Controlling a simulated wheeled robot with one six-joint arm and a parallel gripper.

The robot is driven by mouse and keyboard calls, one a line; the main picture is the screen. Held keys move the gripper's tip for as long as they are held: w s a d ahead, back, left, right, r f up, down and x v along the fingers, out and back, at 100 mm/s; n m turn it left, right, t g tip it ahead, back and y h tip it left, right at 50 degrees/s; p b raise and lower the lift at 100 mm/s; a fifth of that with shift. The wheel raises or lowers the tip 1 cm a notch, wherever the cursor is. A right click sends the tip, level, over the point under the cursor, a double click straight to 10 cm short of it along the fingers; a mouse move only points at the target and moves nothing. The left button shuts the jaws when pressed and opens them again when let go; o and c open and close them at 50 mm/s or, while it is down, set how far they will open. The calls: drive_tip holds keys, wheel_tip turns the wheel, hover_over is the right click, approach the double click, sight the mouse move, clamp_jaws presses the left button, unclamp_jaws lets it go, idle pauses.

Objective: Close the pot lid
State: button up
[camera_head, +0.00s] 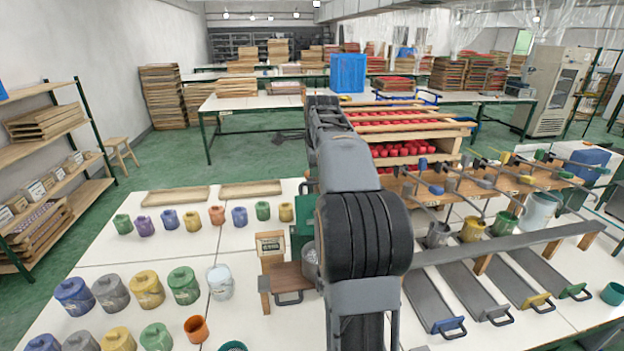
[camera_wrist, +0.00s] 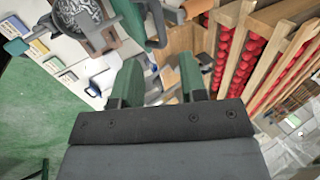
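Several lidded pots stand at the left of the white table in the head view, among them a grey pot (camera_head: 111,293) and a green pot (camera_head: 184,286). A grey metal pot (camera_head: 310,258) stands beside a brown stand, partly hidden by my arm. In the wrist view a round grey vessel (camera_wrist: 78,12) with a mottled inside shows at the top left, in a brown holder. I cannot tell which lid is meant. My gripper (camera_wrist: 158,78) has its two green fingers apart with nothing between them. It is beyond the vessel's lower right in that view, not touching it.
A wooden rack with red items (camera_head: 405,150) stands beyond the table; its wooden slats also fill the right of the wrist view. Long-handled ladles (camera_head: 470,195) and grey sloped trays (camera_head: 432,300) lie at the right. An orange cup (camera_head: 196,329) stands at the front left.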

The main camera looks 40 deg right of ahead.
sight(313, 182)
drive_tip(key=shift+p+x, duration=0.3)
drive_tip(key=shift+x, duration=3.3)
clamp_jaws()
